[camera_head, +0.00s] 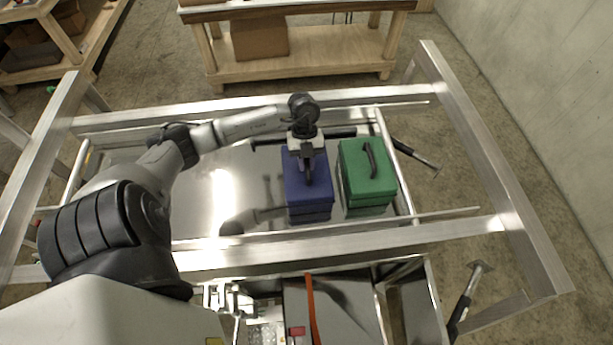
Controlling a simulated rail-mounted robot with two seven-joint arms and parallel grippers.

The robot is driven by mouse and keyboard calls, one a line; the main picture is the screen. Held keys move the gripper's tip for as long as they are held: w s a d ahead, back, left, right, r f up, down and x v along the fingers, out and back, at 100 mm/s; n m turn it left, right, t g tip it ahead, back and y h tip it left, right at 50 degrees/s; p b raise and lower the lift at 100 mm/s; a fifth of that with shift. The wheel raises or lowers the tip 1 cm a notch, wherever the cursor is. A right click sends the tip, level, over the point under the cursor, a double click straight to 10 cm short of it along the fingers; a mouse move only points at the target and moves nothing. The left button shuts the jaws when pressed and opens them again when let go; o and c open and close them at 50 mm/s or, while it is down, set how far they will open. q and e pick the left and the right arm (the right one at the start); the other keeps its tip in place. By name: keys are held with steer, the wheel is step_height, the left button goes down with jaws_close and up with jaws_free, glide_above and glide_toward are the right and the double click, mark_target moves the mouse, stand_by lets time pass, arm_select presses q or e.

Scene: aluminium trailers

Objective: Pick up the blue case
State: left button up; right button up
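The blue case (305,202) stands upright in the aluminium trailer bed, right of the bed's middle. Its top faces me. My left arm reaches in from the left, and my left gripper (307,172) points down over the top of the blue case, around where a handle would be. The gripper covers that part of the case, so I cannot tell whether its fingers are open or shut, or whether they touch it. My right gripper is not in view.
A green case (366,172) with a dark handle stands just right of the blue case, a narrow gap between them. Metal trailer rails (330,247) frame the bed. The bed left of the cases is clear. A wooden workbench (300,58) stands behind.

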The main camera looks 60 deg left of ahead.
arm_select(q)
jaws_close()
steer(key=shift+r, duration=0.1)
stand_by(0.8)
